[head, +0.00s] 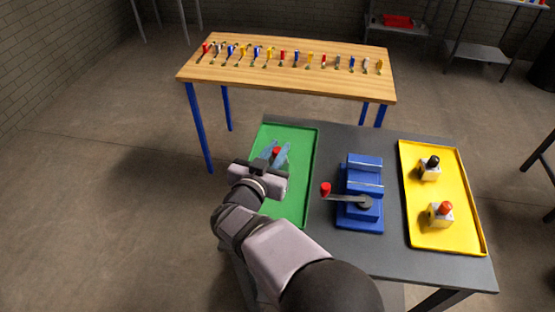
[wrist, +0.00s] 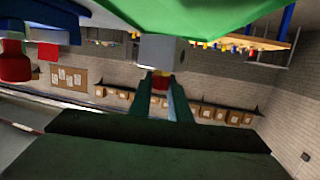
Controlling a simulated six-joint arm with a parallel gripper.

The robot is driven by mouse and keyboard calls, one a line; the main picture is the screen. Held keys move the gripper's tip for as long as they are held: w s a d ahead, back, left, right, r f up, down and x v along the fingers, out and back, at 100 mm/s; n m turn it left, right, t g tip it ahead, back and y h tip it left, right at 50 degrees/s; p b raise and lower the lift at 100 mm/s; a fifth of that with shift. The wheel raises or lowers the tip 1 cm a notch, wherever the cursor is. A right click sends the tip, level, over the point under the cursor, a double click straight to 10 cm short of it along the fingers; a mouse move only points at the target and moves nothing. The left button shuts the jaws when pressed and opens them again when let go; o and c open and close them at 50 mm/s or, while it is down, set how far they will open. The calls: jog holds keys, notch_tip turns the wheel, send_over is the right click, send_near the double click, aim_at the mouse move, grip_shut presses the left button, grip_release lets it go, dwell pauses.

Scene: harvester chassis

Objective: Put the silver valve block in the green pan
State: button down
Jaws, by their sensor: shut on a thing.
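The green pan (head: 302,155) lies flat on the left part of the dark bench. My gripper (head: 275,155) is over the pan's upper half. In the wrist view my gripper (wrist: 161,84) is shut on the silver valve block (wrist: 160,50) at its red knob (wrist: 160,82). The block's grey body lies beyond the fingertips, against the pan's green underside or surface (wrist: 205,18); I cannot tell whether they touch. In the head view only the red top (head: 276,151) shows clearly between the fingers, and my gripper hides most of the block.
A blue vise (head: 363,180) with a red-tipped handle (head: 326,189) stands right of the pan. The yellow tray (head: 445,185) at the right holds a black-knobbed block (head: 429,168) and a red-knobbed block (head: 440,213). A wooden table (head: 300,85) with several small tools stands behind.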

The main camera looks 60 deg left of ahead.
jog(key=shift+f, duration=1.8)
jog(key=shift+f, duration=0.15)
jog(key=c, duration=1.6)
grip_release()
jog(key=shift+c, duration=0.2)
jog(key=b+v, duration=0.1)
jog(key=v, duration=1.1)
